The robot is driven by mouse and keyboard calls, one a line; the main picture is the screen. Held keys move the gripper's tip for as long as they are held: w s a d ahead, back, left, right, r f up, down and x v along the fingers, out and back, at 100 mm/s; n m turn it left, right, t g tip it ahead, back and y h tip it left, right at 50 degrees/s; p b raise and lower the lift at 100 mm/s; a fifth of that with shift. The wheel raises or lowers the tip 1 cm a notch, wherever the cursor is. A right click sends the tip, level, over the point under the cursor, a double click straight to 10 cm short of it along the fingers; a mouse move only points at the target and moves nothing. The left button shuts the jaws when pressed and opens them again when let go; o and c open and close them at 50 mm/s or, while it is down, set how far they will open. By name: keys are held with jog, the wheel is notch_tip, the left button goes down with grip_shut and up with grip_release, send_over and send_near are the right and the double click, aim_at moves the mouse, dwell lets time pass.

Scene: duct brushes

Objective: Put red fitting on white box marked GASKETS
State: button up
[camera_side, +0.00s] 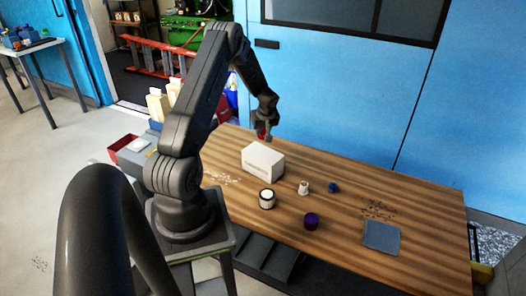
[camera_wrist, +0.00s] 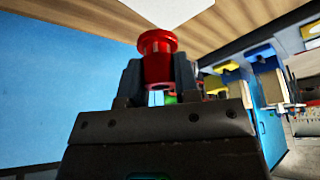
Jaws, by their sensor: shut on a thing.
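The white box (camera_side: 263,160) stands on the wooden table in the side view, with small dark lettering on its front face, too small to read surely. Its white surface also shows at the top edge of the wrist view (camera_wrist: 172,10). My gripper (camera_side: 266,136) is just above and behind the box in the side view. It is shut on the red fitting (camera_wrist: 157,58), a flanged round piece held between both fingers in the wrist view. In the side view the fitting (camera_side: 261,132) is a small red patch, partly hidden by the gripper. It looks apart from the box.
On the wooden table (camera_side: 420,200) are a dark jar with a pale lid (camera_side: 267,199), a white fitting (camera_side: 304,188), a blue fitting (camera_side: 334,187), a purple round piece (camera_side: 312,221) and a grey-blue square (camera_side: 381,236). A blue wall (camera_side: 350,100) rises behind.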

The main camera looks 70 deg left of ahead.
notch_tip(320, 180, down, 8)
jog(key=shift+r, duration=0.25)
jog(key=shift+f, duration=0.1)
jog(key=o, duration=1)
jog(key=shift+c, duration=0.2)
